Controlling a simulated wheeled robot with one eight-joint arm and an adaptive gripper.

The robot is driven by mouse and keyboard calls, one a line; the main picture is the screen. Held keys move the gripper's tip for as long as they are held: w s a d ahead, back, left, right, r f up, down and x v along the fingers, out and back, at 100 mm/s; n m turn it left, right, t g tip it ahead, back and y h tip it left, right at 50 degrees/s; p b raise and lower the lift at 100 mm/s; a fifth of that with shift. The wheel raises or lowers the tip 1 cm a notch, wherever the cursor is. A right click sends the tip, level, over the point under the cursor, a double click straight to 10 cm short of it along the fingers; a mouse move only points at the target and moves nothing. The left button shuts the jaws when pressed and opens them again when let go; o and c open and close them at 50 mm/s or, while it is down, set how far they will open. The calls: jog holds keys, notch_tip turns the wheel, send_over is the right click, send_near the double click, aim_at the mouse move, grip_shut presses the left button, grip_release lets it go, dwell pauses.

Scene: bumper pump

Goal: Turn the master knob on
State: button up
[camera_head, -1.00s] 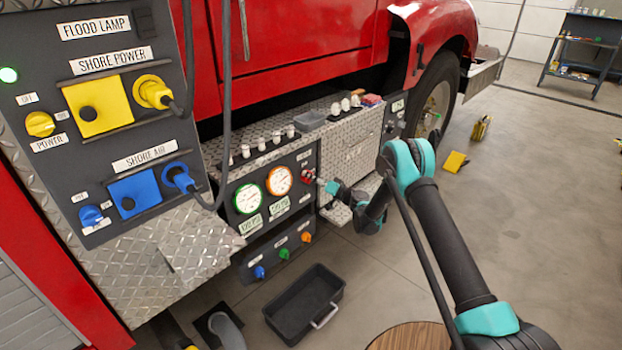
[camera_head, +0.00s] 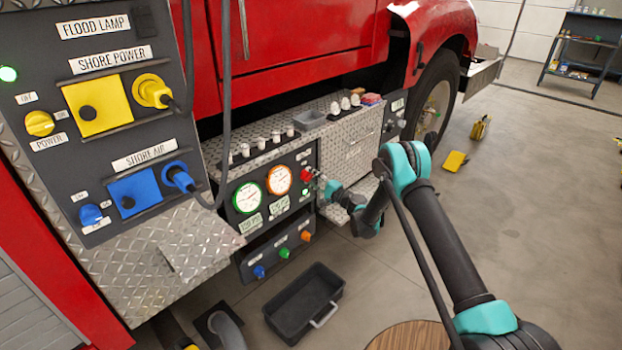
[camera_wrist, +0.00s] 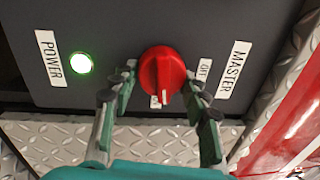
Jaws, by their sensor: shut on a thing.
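The red master knob (camera_wrist: 162,72) sits on a dark panel beside the MASTER label (camera_wrist: 234,69). Its ridge points down in the wrist view, at a small, partly hidden label, and away from the OFF label (camera_wrist: 204,70). A green light (camera_wrist: 81,63) by the POWER label is lit. My gripper (camera_wrist: 161,78) is shut on the knob, with one finger on each side. In the head view the knob (camera_head: 307,174) is at the right of the pump panel, with my gripper (camera_head: 319,181) at it.
Coloured knobs (camera_head: 283,252) line the panel below. A black bin (camera_head: 302,305) stands on the floor beneath. Diamond-plate metal (camera_wrist: 150,140) lies close under my fingers.

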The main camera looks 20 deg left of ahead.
jog(key=shift+d+f+m, duration=0.1)
jog(key=shift+m, duration=0.8)
jog(key=o, duration=1.2)
jog(key=shift+c, duration=0.2)
jog(key=v, duration=0.7)
jog(key=shift+s+d, duration=0.15)
jog(key=shift+s, duration=0.05)
